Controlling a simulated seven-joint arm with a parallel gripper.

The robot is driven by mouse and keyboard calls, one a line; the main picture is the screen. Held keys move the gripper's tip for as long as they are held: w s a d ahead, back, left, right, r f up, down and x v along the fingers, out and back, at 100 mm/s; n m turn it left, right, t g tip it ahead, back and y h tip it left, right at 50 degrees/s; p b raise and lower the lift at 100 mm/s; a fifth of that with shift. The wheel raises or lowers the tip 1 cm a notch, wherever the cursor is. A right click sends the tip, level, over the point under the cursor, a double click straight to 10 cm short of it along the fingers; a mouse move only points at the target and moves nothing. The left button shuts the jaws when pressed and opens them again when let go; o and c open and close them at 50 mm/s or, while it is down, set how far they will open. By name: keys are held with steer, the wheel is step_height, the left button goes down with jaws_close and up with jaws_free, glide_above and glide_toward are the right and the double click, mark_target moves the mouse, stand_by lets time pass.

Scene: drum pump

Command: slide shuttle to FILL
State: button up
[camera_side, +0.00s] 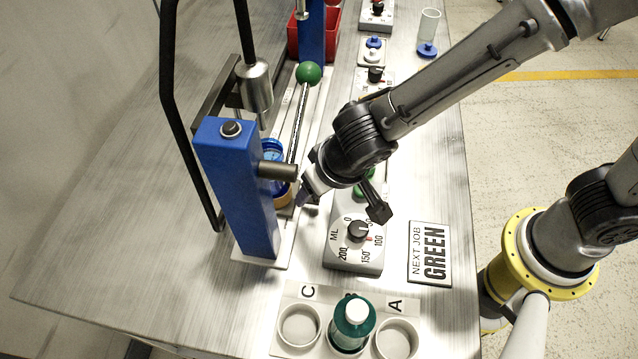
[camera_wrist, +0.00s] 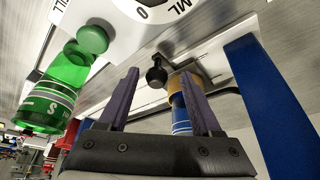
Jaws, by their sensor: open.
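The shuttle appears to be the tan ring-shaped carrier (camera_side: 284,196) low behind the blue post, with a blue bottle (camera_side: 271,156) in it. In the wrist view the tan ring (camera_wrist: 186,84) shows around the blue bottle (camera_wrist: 180,116), with a black ball knob (camera_wrist: 156,74) sticking out beside it. My gripper (camera_side: 304,197) is low beside the carrier. In the wrist view its two purple fingers (camera_wrist: 159,75) are apart, and the knob shows between their tips. I cannot tell whether they touch it.
The blue post (camera_side: 238,185) with a side nozzle stands close to my gripper. A dial box (camera_side: 345,257), a GREEN sign (camera_side: 429,254) and a rack (camera_side: 290,348) with a green bottle (camera_side: 352,325) are in front. A green bottle (camera_wrist: 52,95) is at left in the wrist view.

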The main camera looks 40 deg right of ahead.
steer(key=v, duration=1.4)
steer(key=shift+s+f, duration=0.1)
steer(key=shift+f, duration=0.05)
steer(key=w+d+r+m+t, duration=0.1)
steer(key=d+r+m, duration=0.25)
steer(key=d, duration=0.65)
steer(key=w+d+r+m, duration=0.2)
steer(key=d+r, duration=0.2)
steer(key=d, duration=0.7)
steer(key=s+d+f+n, duration=0.4)
steer(key=s+d, duration=0.3)
steer(key=s, duration=0.5)
steer(key=shift+s+n, duration=0.25)
steer(key=shift+n, duration=0.5)
